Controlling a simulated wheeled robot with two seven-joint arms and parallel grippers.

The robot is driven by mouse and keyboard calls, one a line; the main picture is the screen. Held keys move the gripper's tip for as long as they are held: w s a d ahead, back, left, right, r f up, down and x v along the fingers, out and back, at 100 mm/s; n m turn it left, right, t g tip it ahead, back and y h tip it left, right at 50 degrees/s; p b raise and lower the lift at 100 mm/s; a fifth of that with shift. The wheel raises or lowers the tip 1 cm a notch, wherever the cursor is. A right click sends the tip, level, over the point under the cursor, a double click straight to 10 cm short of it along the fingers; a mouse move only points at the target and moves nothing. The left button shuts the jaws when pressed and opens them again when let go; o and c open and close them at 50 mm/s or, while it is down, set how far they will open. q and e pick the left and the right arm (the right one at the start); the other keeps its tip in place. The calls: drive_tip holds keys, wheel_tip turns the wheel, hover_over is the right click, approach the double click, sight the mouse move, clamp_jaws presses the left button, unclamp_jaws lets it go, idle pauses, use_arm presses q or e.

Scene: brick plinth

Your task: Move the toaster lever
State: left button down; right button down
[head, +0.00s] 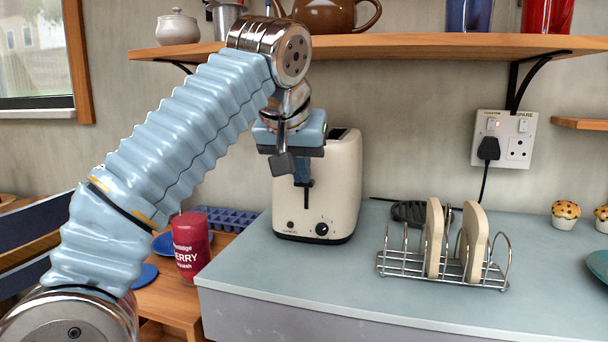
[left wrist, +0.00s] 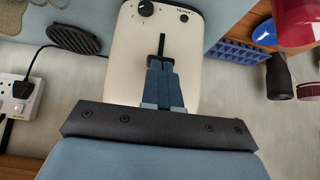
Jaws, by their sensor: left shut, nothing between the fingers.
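The cream toaster (head: 342,190) stands upright on the grey-blue counter, with a dark knob and a small button low on its front. The left wrist view shows its front (left wrist: 195,50) upside down, with a dark vertical lever slot (left wrist: 162,42). My left gripper (head: 304,183) is in front of the toaster's front face, pointing down along the slot. Its blue fingers (left wrist: 162,66) are shut together with nothing between them. The lever itself is hidden or merges with the dark fingertips. I cannot tell whether the fingers touch it. My right gripper is not in view.
A wire rack (head: 440,268) with two toast slices stands on the counter (head: 330,285) to the right. A red squash container (head: 190,245) is left of the counter. A wooden shelf (head: 420,46) with crockery hangs above. A plugged socket (head: 503,140) is on the wall.

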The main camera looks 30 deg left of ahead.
use_arm(q)
drive_tip(key=s+f, duration=0.1)
drive_tip(key=s+f+b, duration=0.1)
drive_tip(key=s, duration=0.1)
drive_tip(key=shift+d, duration=0.4)
idle(0.4)
drive_tip(key=p+v, duration=0.4)
drive_tip(key=v, duration=0.9)
drive_tip(key=shift+r+p, duration=0.25)
drive_tip(key=shift+p, duration=0.1)
drive_tip(key=shift+s, duration=0.15)
